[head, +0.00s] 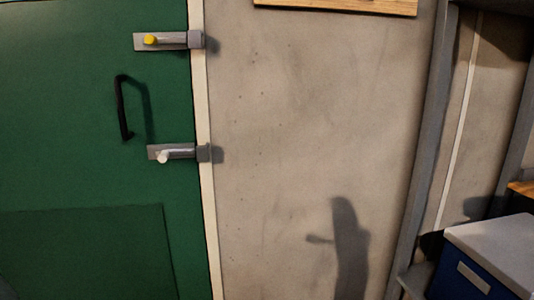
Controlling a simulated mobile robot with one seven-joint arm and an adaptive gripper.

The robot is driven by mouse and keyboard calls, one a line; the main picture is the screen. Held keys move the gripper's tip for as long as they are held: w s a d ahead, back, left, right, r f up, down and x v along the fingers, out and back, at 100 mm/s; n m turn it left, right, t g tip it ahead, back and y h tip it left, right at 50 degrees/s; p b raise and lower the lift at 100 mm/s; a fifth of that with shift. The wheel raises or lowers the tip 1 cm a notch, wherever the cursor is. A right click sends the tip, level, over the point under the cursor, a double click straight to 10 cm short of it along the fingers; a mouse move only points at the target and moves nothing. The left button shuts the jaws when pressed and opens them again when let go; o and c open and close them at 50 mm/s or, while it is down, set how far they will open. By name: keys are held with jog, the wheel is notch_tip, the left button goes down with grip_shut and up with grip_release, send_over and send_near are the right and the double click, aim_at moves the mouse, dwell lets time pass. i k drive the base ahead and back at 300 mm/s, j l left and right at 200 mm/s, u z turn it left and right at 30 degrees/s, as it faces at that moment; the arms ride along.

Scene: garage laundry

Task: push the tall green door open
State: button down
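The tall green door (60,120) fills the left of the head view and looks closed against its pale frame (205,180). A black pull handle (122,108) is fixed on it near its right edge. Above the handle a grey sliding latch (170,41) with a yellow knob reaches to a catch on the frame. Below the handle a second grey latch (175,152) with a white knob also reaches to a catch on the frame. The door's left side is out of view. My gripper is not in view.
A bare grey wall (300,120) is right of the door, with a wooden board edge (340,6) at the top. A dark shadow falls low on the wall. A blue box with a white lid (495,250) stands at the lower right, beside a grey post (422,150).

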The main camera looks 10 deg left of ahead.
aim_at(89, 210)
jog(key=u, duration=1.3)
jog(key=i+j+u, duration=0.25)
jog(key=i+j, duration=0.15)
jog(key=j, duration=0.2)
